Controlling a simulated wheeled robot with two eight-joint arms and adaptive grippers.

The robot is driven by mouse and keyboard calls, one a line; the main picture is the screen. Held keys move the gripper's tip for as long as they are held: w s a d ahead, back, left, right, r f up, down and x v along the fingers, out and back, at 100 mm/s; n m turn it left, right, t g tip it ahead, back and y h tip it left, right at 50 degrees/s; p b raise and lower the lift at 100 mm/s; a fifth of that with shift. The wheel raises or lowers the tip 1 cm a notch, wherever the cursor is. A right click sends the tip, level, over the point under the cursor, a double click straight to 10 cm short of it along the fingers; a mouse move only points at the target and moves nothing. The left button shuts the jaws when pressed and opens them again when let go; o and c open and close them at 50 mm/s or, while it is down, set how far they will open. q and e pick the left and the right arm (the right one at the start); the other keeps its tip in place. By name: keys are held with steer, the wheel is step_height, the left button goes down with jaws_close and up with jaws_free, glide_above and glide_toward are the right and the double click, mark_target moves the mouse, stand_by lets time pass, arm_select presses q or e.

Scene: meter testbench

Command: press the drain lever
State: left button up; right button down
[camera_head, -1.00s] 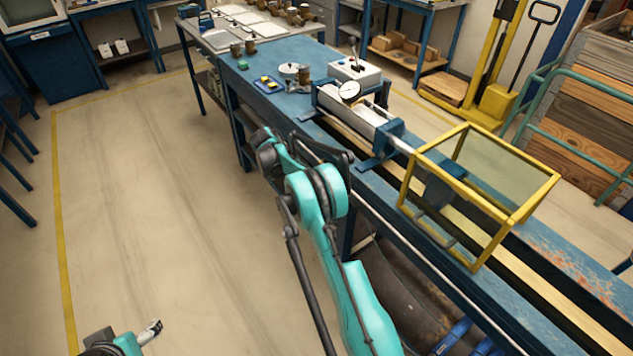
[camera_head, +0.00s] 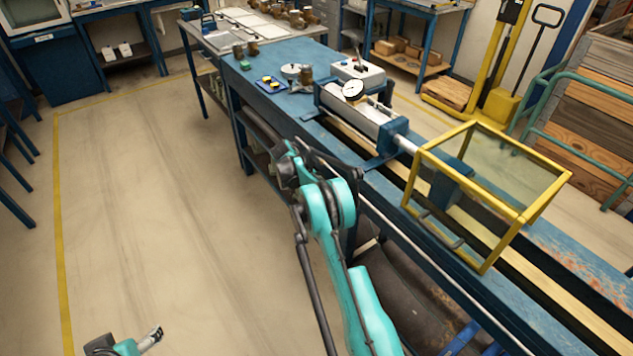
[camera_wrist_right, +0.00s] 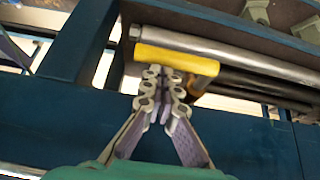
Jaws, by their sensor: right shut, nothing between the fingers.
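A yellow grip or sleeve (camera_wrist_right: 178,62), which looks like the drain lever, lies beside a grey metal pipe (camera_wrist_right: 240,58) in the right wrist view. My right gripper (camera_wrist_right: 164,78) is shut and empty, its fingertips at the near edge of the yellow part. I cannot tell whether they touch it. In the head view my right arm reaches the bench's near side, and its fingertips and the lever cannot be made out there. My left gripper (camera_head: 152,338) is low at the bottom left over the floor, too small to judge its fingers.
The blue bench (camera_head: 290,112) carries a cylinder with a dial gauge (camera_head: 353,90) and a yellow-framed guard (camera_head: 540,200). A blue beam (camera_wrist_right: 235,145) runs below the gripper in the wrist view. The floor (camera_head: 150,200) to the left is clear.

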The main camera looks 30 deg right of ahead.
steer(key=shift+s+f+t, duration=0.25)
steer(key=shift+f+t, duration=0.15)
steer(key=shift+t, duration=0.1)
stand_by(0.3)
steer(key=shift+s+f+b, duration=0.1)
steer(key=shift+f+b, duration=0.15)
steer(key=shift+b, duration=0.1)
steer(key=shift+s+f+b, duration=0.15)
steer(key=shift+f+b, duration=0.3)
steer(key=shift+f, duration=0.35)
steer(key=shift+s+f+b, duration=0.15)
steer(key=shift+f+b, duration=0.3)
steer(key=shift+f, duration=0.3)
steer(key=shift+f+m+t, duration=0.3)
steer(key=shift+f+t, duration=0.05)
steer(key=shift+t, duration=0.05)
steer(key=shift+f+t+b, duration=0.3)
steer(key=shift+t+b, duration=0.05)
steer(key=shift+t, duration=0.05)
steer(key=w+f+m+t, duration=0.2)
steer(key=w+f+t, duration=0.2)
steer(key=f+t, duration=0.1)
steer(key=shift+w+f+b, duration=0.15)
steer(key=shift+f+b, duration=0.2)
steer(key=shift+f, duration=0.1)
steer(key=shift+a, duration=0.1)
